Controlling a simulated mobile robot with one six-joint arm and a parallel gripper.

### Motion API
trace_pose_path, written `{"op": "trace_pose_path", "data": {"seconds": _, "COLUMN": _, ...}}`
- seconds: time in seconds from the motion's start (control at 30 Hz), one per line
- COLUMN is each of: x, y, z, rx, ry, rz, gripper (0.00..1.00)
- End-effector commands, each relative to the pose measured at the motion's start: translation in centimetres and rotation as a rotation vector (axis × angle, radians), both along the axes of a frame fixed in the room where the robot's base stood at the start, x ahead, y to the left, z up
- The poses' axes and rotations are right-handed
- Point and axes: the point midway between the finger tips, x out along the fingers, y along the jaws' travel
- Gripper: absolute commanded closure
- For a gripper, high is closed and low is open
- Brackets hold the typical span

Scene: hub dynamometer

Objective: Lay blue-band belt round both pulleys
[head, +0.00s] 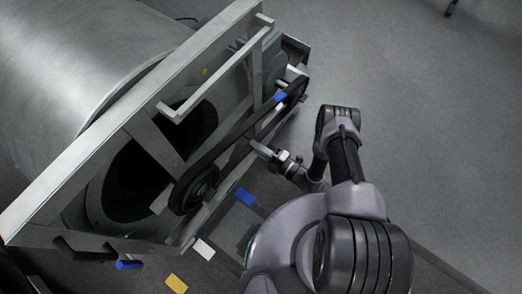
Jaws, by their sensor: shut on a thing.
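The dark belt (237,132) with a blue band (281,96) runs straight between the two pulleys. The larger-looking lower pulley (197,190) is at the near left, and the upper pulley (297,91) is at the far right. The belt's upper run meets both pulleys; whether its lower run seats on both is hard to tell. My gripper (268,152) is beside the frame, between the pulleys and below the upper run. It is shut on a small grey lever-like piece (256,147), whose far end is partly lost against the frame.
A large metal drum (75,65) and its grey frame (130,105) fill the left side. A raised rail (225,70) stands above the belt. Blue (245,196), white (204,249) and yellow (176,284) tags lie near the frame.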

Motion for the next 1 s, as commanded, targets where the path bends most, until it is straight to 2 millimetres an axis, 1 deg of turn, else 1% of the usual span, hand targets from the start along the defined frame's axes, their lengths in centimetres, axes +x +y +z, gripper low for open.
{"op": "trace_pose_path", "data": {"seconds": 0.23, "x": 0.46, "y": 0.61, "z": -0.02, "rx": 0.0, "ry": 0.0, "rz": 0.0, "gripper": 1.0}}
{"op": "trace_pose_path", "data": {"seconds": 1.0, "x": 0.19, "y": 0.23, "z": -0.37, "rx": 0.0, "ry": 0.0, "rz": 0.0, "gripper": 1.0}}
